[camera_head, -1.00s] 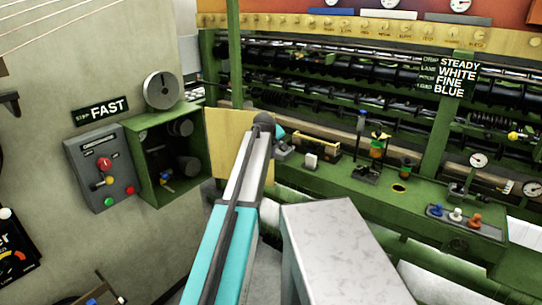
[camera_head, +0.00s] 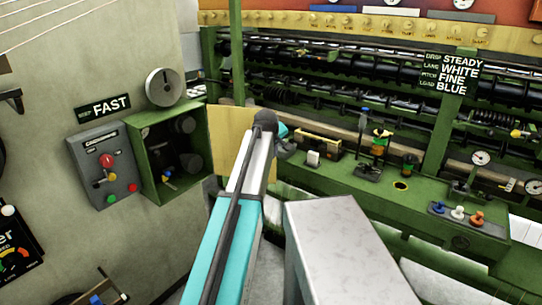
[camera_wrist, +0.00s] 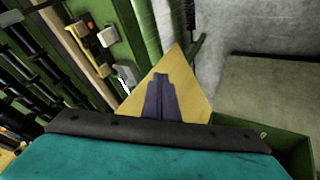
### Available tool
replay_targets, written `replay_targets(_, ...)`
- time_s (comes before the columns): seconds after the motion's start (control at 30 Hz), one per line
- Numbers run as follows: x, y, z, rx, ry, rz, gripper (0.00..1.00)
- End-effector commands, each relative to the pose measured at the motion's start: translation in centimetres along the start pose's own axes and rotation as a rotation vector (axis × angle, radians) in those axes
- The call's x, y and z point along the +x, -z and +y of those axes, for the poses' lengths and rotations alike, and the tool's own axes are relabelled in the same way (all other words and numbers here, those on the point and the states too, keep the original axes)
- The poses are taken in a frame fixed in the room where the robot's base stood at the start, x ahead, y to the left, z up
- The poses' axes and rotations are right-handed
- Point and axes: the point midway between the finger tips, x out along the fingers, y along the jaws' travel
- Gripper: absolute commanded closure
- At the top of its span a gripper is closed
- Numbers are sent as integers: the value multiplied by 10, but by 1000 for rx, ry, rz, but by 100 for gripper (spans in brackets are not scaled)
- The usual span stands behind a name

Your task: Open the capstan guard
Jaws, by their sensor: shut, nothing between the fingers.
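The capstan guard is a yellow panel (camera_head: 230,135) at the right edge of a green box (camera_head: 143,165) on the wall. It stands swung out, and the box front is open, with dark round drums inside. My arm crosses in front of the panel's right part in the head view, hiding my gripper there. In the wrist view my gripper (camera_wrist: 160,78) is shut and empty, its fingers seen against the yellow panel (camera_wrist: 190,88). I cannot tell whether they touch it. A green box edge (camera_wrist: 285,145) shows at the lower right.
A grey control box (camera_head: 108,170) with red, yellow and green controls is left of the green box. A handwheel (camera_head: 163,87) sits above it. A long green machine bench (camera_head: 430,190) with small fittings fills the right side.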

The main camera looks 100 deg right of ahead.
Motion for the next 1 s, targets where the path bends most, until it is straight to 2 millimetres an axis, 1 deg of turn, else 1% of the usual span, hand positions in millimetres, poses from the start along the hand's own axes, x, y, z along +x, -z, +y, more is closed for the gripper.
replay_targets(0.03,-7,-2,1,0,-2,2,100)
replay_targets(0.3,-42,-6,10,-3,1,4,100)
replay_targets(0.5,-60,-9,15,-3,2,3,100)
replay_targets(0.7,-68,-10,17,-4,3,2,100)
replay_targets(1.0,-68,-10,17,-5,3,2,100)
